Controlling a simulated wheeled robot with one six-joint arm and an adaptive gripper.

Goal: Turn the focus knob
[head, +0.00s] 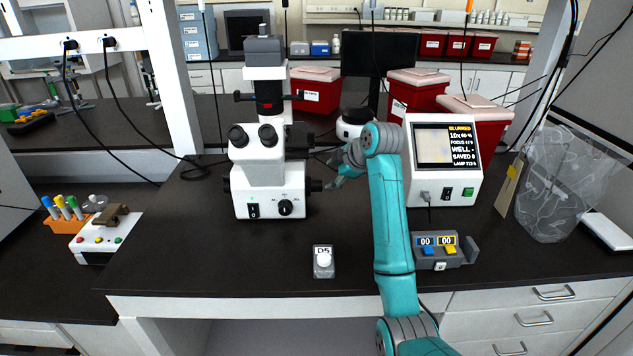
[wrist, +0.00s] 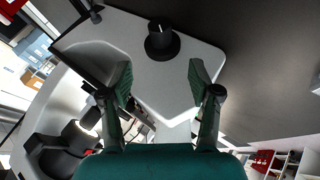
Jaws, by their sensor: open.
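The white microscope (head: 265,170) stands on the dark bench. Its focus knob (head: 316,185) is a black cylinder sticking out of the right side of the base. In the wrist view the black knob (wrist: 160,42) stands on the white side face, ahead of my fingertips and roughly centred between them. My gripper (head: 334,172) is to the right of the microscope, close to the knob. In the wrist view my gripper (wrist: 160,78) is open with nothing between its fingers. The display (head: 447,145) reads BLURRED, with a focus number that looks like 419.
A D5 button box (head: 323,262) sits in front, a grey counter box (head: 440,250) at right. Red bins (head: 317,90) stand behind. The bench front is mostly clear.

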